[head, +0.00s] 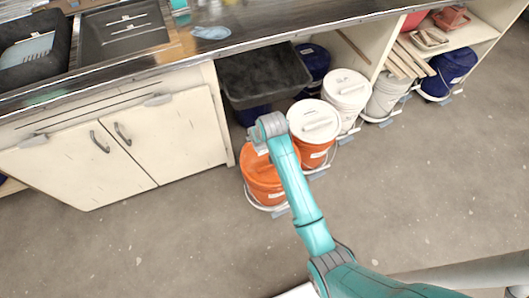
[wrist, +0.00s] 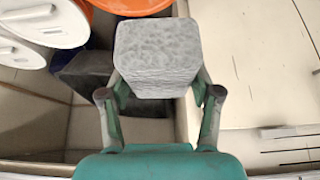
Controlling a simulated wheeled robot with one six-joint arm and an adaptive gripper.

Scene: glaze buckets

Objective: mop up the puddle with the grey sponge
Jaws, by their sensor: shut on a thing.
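The grey sponge (wrist: 157,50) is a thick, mottled block in the wrist view. My gripper (wrist: 158,84) is shut on it, with one finger at each side. In the head view the wrist of my arm is above the orange bucket, in front of the shelf opening; the fingers and sponge cannot be made out there. A pale blue flat patch (head: 211,32) lies on the countertop near its front edge; I cannot tell whether it is the puddle or a cloth. No other clear puddle shows on the counter or floor.
The counter (head: 290,30) has a sink (head: 122,32) at left and closed cabinet doors (head: 135,145) below. Under it stand a black tub (head: 262,72), an orange bucket (head: 262,180), a white-lidded bucket (head: 314,120) and several others. The floor (head: 430,190) at right is clear.

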